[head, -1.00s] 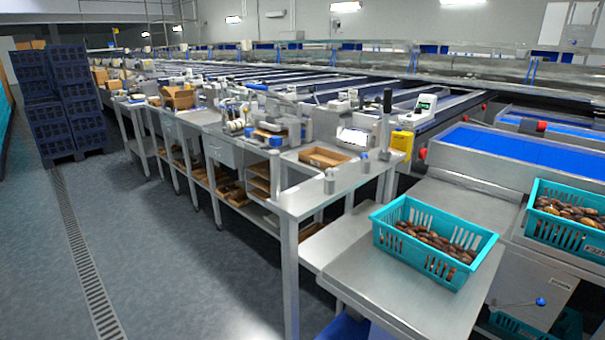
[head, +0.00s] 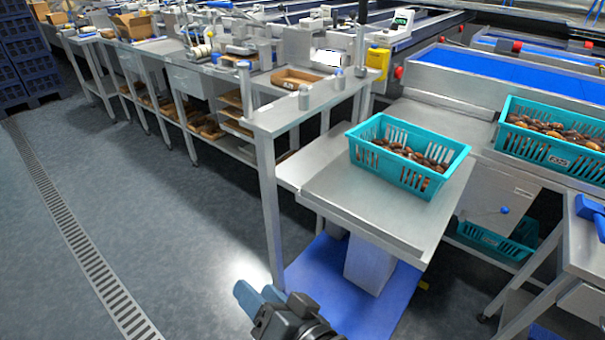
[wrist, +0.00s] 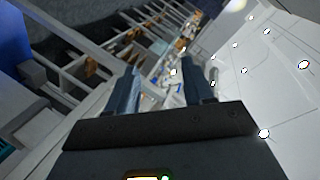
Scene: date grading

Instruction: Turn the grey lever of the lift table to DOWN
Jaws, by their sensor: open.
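The lift table (head: 345,195) is a steel top on a pale column, above a blue base plate (head: 350,315) on the floor. A teal basket of dates (head: 408,158) stands on it. A small lever with a blue knob (head: 505,210) is on the cabinet face right of the table; I cannot tell whether it is the lift table's lever. No DOWN marking is readable. My gripper (head: 258,292) is at the bottom of the head view, left of the blue base plate. In the wrist view its fingers (wrist: 161,78) are apart with nothing between them.
A workbench (head: 310,112) with jars and a wooden tray runs back at the left. A second teal basket (head: 552,135) stands at the right. A steel stand (head: 582,245) is at the right edge. The floor (head: 160,200) at the left is free, with a drain grate.

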